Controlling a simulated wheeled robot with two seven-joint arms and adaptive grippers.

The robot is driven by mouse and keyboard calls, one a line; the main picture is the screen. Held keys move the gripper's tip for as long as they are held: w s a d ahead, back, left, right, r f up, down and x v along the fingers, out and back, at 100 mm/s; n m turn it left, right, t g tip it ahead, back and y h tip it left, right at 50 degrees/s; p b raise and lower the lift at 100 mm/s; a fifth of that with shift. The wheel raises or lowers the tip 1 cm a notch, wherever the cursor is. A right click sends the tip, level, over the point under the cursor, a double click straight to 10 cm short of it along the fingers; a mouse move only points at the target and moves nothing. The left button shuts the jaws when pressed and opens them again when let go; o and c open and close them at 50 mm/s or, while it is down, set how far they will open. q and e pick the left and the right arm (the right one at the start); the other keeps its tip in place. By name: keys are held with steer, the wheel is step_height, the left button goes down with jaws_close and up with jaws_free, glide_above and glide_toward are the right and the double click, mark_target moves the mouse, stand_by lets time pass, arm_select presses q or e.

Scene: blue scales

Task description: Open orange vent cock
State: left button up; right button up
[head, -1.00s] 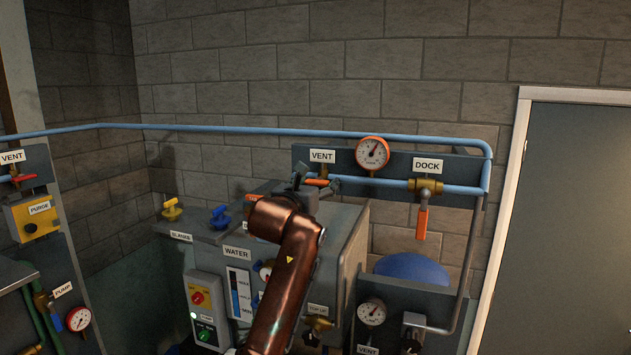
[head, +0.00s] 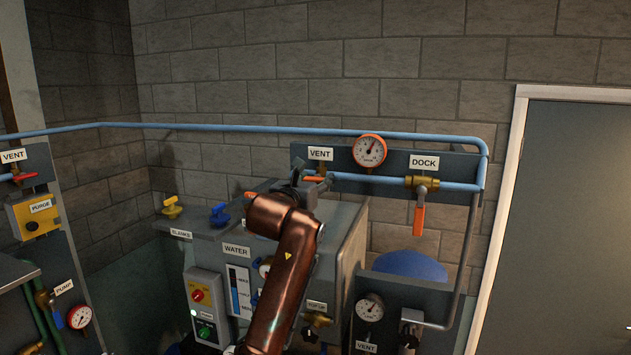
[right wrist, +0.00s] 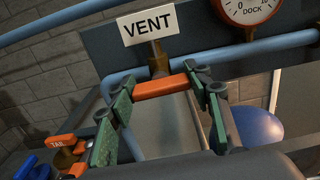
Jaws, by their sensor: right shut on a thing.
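The orange vent cock handle (head: 315,179) is on the blue pipe below the VENT label (head: 320,153) on the back panel. It lies sideways, roughly along the pipe. My right gripper (head: 303,182) is at the handle, partly hidden by my own copper arm. In the right wrist view, the orange handle (right wrist: 165,87) lies across between the green-padded fingers, below the brass valve body (right wrist: 158,62). My right gripper (right wrist: 160,84) is shut on the handle. My left gripper is not in view.
A dial gauge (head: 369,151) and the DOCK valve with a hanging orange lever (head: 419,219) are right of the vent. A grey water cabinet (head: 340,225) stands below.

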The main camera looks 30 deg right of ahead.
steer(key=shift+f+n+b, duration=0.2)
steer(key=shift+n+b, duration=0.2)
steer(key=shift+b, duration=0.05)
steer(key=n+b, duration=0.5)
steer(key=n, duration=0.1)
steer(key=shift+w+n, duration=0.1)
steer(key=shift+n, duration=0.3)
steer(key=n+b, duration=0.3)
steer(key=n, duration=0.2)
steer(key=shift+f, duration=0.1)
steer(key=shift+a+n+b, duration=0.1)
steer(key=shift+n+b, duration=0.9)
steer(key=shift+n, duration=1.5)
steer(key=o, duration=1.2)
steer(key=shift+w, duration=0.1)
